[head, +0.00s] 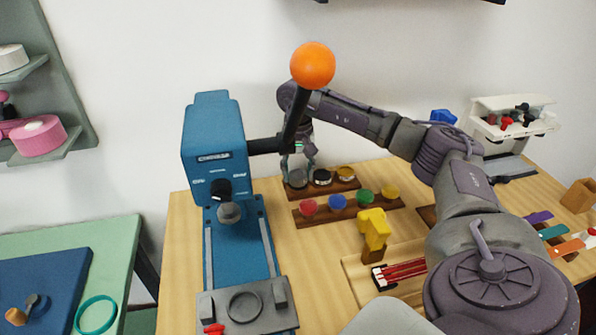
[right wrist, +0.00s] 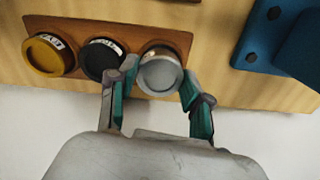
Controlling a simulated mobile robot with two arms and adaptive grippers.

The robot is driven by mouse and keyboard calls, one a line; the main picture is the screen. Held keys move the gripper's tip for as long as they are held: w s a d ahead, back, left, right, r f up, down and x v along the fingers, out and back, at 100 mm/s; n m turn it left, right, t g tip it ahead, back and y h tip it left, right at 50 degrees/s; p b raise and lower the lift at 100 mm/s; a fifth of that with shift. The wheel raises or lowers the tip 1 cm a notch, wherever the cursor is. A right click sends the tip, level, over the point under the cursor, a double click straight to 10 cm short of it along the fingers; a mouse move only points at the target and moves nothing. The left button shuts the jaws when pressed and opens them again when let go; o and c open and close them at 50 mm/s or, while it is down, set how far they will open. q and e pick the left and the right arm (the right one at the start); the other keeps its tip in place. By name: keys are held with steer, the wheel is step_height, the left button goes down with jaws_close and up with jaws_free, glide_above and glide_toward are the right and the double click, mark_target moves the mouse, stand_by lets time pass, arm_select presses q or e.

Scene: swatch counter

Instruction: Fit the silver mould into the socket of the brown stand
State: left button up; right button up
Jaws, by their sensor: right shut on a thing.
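The silver mould (head: 297,179) is at the left end of the small brown stand (head: 332,190), beside a black mould (head: 321,177) and a yellow one (head: 346,173). My right gripper (head: 299,164) reaches down from above and is shut on the silver mould. In the right wrist view the round silver mould (right wrist: 160,74) sits between the fingertips (right wrist: 157,86), over the end of the brown stand (right wrist: 112,29). The socket under it is hidden, so I cannot tell whether the mould is fully seated. My left gripper is out of view.
A blue press (head: 212,150) with an orange-balled lever (head: 313,65) stands close left of the gripper. A rack of coloured pots (head: 337,203) lies in front of the stand. A yellow block-like object (head: 375,228) stands nearer. A white holder (head: 512,117) is at back right.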

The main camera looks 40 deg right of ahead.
steer(key=shift+f+b, duration=0.35)
steer(key=shift+f, duration=0.3)
stand_by(0.9)
steer(key=o, duration=1.4)
steer(key=shift+r, duration=0.1)
step_height(320, 180, up, 12)
steer(key=shift+a, duration=0.1)
